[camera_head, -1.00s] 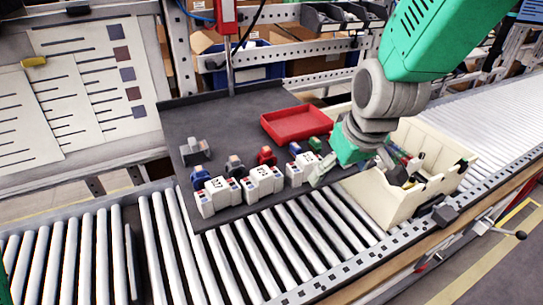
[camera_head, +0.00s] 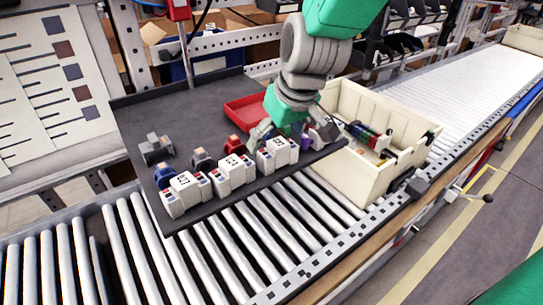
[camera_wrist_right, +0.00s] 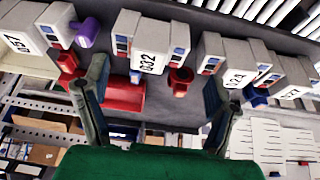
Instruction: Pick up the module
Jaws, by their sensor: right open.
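White modules stand in a row along the front of the dark tray (camera_head: 185,110): a left one (camera_head: 185,194), a middle one (camera_head: 232,174) and a third (camera_head: 278,154). Another white module (camera_head: 323,134), partly hidden, is by the crate. My right gripper (camera_head: 281,131) is open just behind and above the third module. In the right wrist view, my open fingers (camera_wrist_right: 156,78) spread on either side of the module marked 032 (camera_wrist_right: 150,52). I cannot tell whether they touch it. My left gripper is not in view.
A red bin (camera_head: 243,112) lies behind the right gripper. A cream crate (camera_head: 375,176) with several coloured parts stands at the right. A grey part (camera_head: 156,149) and blue and red parts sit behind the modules. The roller conveyor (camera_head: 290,225) in front is clear.

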